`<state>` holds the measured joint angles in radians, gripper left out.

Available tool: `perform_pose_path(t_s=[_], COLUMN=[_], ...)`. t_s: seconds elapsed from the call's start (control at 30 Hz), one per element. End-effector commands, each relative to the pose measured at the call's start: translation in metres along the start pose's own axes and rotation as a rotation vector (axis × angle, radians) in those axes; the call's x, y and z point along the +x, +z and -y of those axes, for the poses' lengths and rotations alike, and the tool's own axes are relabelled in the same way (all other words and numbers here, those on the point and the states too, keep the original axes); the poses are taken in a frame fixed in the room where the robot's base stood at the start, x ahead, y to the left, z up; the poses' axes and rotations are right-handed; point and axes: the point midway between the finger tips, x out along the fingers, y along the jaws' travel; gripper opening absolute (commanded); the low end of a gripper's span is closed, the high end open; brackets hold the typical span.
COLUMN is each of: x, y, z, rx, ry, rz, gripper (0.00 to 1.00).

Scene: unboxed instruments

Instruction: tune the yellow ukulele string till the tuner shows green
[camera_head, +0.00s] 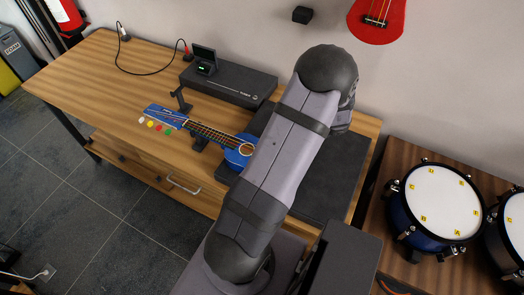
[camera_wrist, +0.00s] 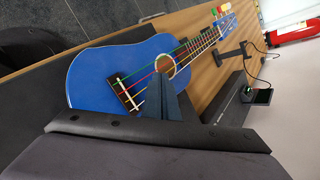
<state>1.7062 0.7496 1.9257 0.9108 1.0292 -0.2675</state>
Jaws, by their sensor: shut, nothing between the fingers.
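A blue ukulele lies on the workbench; its body (camera_wrist: 100,72) fills the wrist view's middle and its neck (camera_head: 210,133) points left in the head view. White, yellow (camera_head: 150,124), green and red pegs line the headstock's near edge. My gripper (camera_wrist: 160,82) is shut and empty, appearing in front of the ukulele body near the sound hole. My arm hides it in the head view.
The black case (camera_head: 228,85) stands at the back of the bench (camera_head: 90,75). Dark neck supports (camera_head: 181,99) stand by the ukulele. A cable (camera_head: 150,72) loops at the back left. The bench's left part is mostly clear. Drums (camera_head: 437,202) stand on the right.

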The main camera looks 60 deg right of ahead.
Motion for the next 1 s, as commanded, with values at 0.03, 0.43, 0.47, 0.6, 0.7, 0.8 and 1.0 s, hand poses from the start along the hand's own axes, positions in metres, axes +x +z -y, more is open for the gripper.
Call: perform_pose_path(t_s=[0.03,0.43,0.47,0.6,0.7,0.8,1.0], x=[-0.001,-0.010,-0.010,-0.010,-0.010,-0.011,-0.020], y=[0.001,0.007,0.007,0.007,0.007,0.008,0.014], z=[0.001,0.007,0.007,0.007,0.007,0.008,0.014], rx=[0.000,0.000,0.000,0.000,0.000,0.000,0.000], ry=[0.000,0.000,0.000,0.000,0.000,0.000,0.000], rz=[0.000,0.000,0.000,0.000,0.000,0.000,0.000], gripper=[0.00,0.00,0.00,0.00,0.00,0.00,0.00])
